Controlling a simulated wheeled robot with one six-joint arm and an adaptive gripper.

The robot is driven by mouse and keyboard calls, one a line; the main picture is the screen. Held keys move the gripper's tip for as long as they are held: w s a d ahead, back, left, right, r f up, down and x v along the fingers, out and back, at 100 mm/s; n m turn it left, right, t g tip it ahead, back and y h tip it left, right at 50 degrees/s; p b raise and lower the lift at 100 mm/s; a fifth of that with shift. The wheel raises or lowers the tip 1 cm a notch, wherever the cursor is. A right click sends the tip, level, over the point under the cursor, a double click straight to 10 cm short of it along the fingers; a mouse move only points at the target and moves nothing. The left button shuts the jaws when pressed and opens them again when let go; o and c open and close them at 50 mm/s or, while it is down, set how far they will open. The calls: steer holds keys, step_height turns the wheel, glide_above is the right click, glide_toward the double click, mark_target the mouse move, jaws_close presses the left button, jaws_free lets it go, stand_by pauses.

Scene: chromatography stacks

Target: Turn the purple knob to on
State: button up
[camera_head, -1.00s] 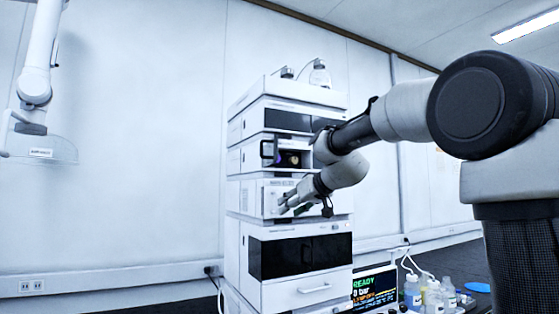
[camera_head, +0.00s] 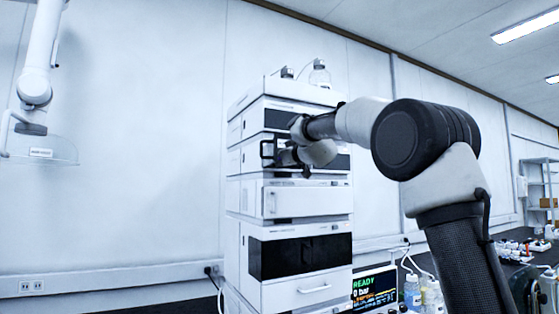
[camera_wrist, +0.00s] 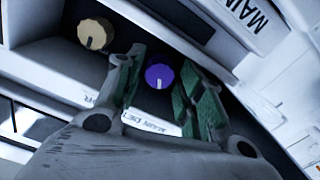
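The purple knob (camera_wrist: 159,76) shows in the wrist view on a dark panel, with a white mark pointing toward the picture's bottom. My gripper (camera_wrist: 164,62) is open, its green-padded fingers to the left and right of the knob. I cannot tell how deep the fingers reach or whether they touch it. In the head view my gripper (camera_head: 284,156) is at the recessed bay in the upper part of the instrument stack (camera_head: 300,202), and the arm hides the knob there.
A yellow knob (camera_wrist: 92,34) sits on the same panel, left of my left finger. A white label lies below the purple knob, partly covered by my gripper. Bottles (camera_head: 412,292) and a display (camera_head: 374,288) stand lower right.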

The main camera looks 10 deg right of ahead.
steer(key=c, duration=0.7)
steer(key=shift+c, duration=0.2)
steer(key=shift+m, duration=2.9)
steer(key=o, duration=0.7)
steer(key=shift+o, duration=0.2)
